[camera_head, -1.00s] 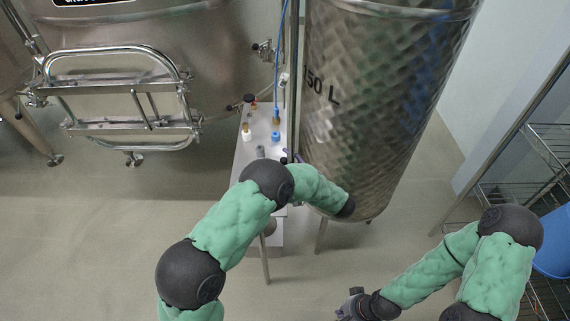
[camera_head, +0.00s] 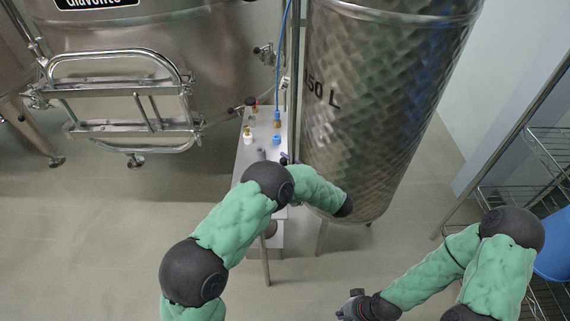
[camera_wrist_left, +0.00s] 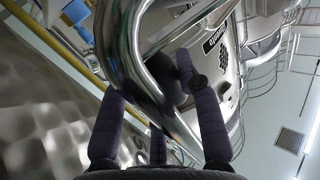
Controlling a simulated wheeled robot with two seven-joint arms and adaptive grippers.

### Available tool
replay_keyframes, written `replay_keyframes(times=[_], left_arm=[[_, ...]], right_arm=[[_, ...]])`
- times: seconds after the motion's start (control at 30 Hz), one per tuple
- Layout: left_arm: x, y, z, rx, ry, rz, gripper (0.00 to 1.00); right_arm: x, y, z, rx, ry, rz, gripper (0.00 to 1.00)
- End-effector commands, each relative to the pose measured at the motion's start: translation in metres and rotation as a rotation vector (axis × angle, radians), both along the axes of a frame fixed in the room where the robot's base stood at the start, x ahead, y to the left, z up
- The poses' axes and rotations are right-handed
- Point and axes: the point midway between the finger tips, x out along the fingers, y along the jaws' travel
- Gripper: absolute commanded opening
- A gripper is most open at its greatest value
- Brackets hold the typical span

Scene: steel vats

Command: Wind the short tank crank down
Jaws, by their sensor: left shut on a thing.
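My left gripper (camera_head: 288,159) is mostly hidden behind my arm in the head view, low by the steel pole beside the 150 L tank (camera_head: 375,110). In the left wrist view, the left gripper (camera_wrist_left: 148,75) has its dark purple fingers around a bright bent steel bar (camera_wrist_left: 133,60), which looks like the short tank crank. The crank itself cannot be made out in the head view. My right gripper (camera_head: 352,305) hangs low over the floor at the bottom, away from the tanks. Its finger opening is unclear.
A wide steel vat (camera_head: 190,40) with a tubular door frame (camera_head: 125,105) stands at the left. A wire rack (camera_head: 545,150) and blue bin (camera_head: 555,245) are at the right. The floor in front is clear.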

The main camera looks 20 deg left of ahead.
Motion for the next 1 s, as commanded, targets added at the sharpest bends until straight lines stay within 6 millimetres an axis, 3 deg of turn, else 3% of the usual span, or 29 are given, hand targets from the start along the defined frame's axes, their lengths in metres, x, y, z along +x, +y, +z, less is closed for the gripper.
replay_keyframes(times=[0.03, 0.1, 0.13, 0.57, 1.0], left_arm=[[0.001, 0.0, 0.001, 0.0, -0.004, -0.001, 0.36], [0.001, 0.0, 0.001, 0.0, -0.004, -0.001, 0.56], [0.001, 0.0, 0.001, 0.0, -0.004, -0.001, 0.6], [-0.003, -0.006, 0.001, 0.001, -0.003, -0.001, 0.6], [-0.039, -0.077, 0.001, 0.001, -0.004, -0.005, 0.6]], right_arm=[[0.0, 0.0, 0.0, 0.0, 0.0, 0.0, 0.0], [0.0, 0.0, 0.0, 0.0, 0.0, 0.0, 0.0], [0.0, 0.0, 0.0, 0.0, 0.0, 0.0, 0.0], [0.0, 0.0, 0.0, 0.0, 0.0, 0.0, 0.0], [0.0, 0.0, 0.0, 0.0, 0.0, 0.0, 0.0]])
